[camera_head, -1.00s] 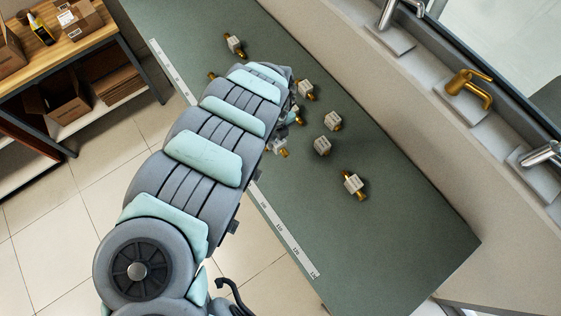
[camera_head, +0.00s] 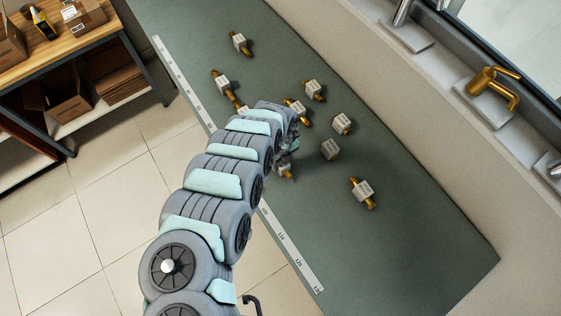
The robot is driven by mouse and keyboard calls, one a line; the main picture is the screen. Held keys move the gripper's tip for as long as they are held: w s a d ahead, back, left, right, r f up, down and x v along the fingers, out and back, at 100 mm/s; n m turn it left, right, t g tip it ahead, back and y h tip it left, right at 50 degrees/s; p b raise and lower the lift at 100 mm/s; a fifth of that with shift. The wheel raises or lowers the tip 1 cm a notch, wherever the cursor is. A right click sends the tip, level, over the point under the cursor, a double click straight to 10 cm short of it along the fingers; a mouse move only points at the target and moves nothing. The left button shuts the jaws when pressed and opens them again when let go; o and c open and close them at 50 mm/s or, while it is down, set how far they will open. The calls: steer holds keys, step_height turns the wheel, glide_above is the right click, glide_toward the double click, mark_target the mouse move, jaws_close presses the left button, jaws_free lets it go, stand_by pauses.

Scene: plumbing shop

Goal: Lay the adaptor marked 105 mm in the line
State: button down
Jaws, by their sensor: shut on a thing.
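Several brass adaptors with pale square tags lie on the green bench: one at the far end (camera_head: 240,43), one by the scale (camera_head: 222,82), and others such as the nearest one (camera_head: 362,192). The tag markings are too small to read, so I cannot tell which is 105 mm. My gripper (camera_head: 287,155) is shut, seen partly behind my arm, over the bench's left half. An adaptor (camera_head: 285,170) with a pale tag shows at its fingers and appears held. Its exact grip and height are hidden.
A white numbered scale strip (camera_head: 290,252) runs along the bench's left edge, partly covered by my arm. The near end of the green bench (camera_head: 400,260) is clear. Taps (camera_head: 490,85) line the right side. A shelf with boxes (camera_head: 85,70) stands at the left.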

steer(key=shift+f, duration=0.2)
steer(key=shift+f, duration=0.15)
steer(key=c, duration=0.9)
jaws_free()
